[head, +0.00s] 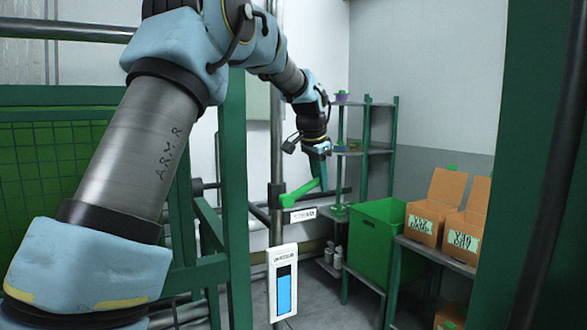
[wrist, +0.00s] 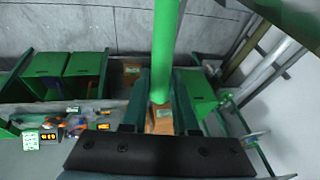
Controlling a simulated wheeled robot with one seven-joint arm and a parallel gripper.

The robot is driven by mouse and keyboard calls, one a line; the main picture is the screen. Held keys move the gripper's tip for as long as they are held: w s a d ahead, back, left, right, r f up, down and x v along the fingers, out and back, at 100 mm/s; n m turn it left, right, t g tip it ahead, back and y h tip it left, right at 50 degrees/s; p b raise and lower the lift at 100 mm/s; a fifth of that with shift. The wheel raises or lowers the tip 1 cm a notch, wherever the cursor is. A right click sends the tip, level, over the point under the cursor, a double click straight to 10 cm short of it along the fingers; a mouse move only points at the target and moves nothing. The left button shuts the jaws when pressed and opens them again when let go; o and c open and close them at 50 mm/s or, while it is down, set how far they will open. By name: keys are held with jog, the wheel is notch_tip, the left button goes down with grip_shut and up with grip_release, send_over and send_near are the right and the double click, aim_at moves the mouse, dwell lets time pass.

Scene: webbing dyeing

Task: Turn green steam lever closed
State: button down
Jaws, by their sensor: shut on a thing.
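The green steam lever (head: 297,194) shows in the middle of the head view, mounted at a dark pipe fitting. It slants up to the right from its pivot. My gripper (head: 320,176) comes down from above onto the lever's outer end and is shut on it. In the wrist view the lever (wrist: 165,45) runs from the top edge down between the two dark green fingers of my gripper (wrist: 159,108). The fingers hide part of the lever's end.
A white gauge (head: 284,284) with a blue column hangs below the lever. A green bin (head: 374,245) and cardboard boxes (head: 438,208) stand to the right. A green shelf rack (head: 366,150) is behind. A green frame post (head: 235,200) rises at left.

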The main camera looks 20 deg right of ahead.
jog(key=shift+s+d+f+g+y, duration=0.1)
jog(key=shift+f+g+y, duration=0.05)
jog(key=shift+f+y, duration=0.5)
jog(key=shift+s+d+f+g+y, duration=0.1)
jog(key=shift+s+f+g+y, duration=0.1)
jog(key=shift+f+y, duration=0.45)
jog(key=shift+s+d+f+g+y, duration=0.1)
jog(key=shift+f+g+y, duration=0.05)
jog(key=shift+f+y, duration=0.45)
jog(key=shift+f, duration=0.15)
jog(key=c, duration=0.7)
grip_release()
jog(key=shift+w, duration=0.15)
jog(key=shift+r, duration=0.2)
notch_tip(320, 180, up, 11)
jog(key=s+b, duration=0.2)
jog(key=shift+a+f+b, duration=0.2)
jog(key=shift+b, duration=0.2)
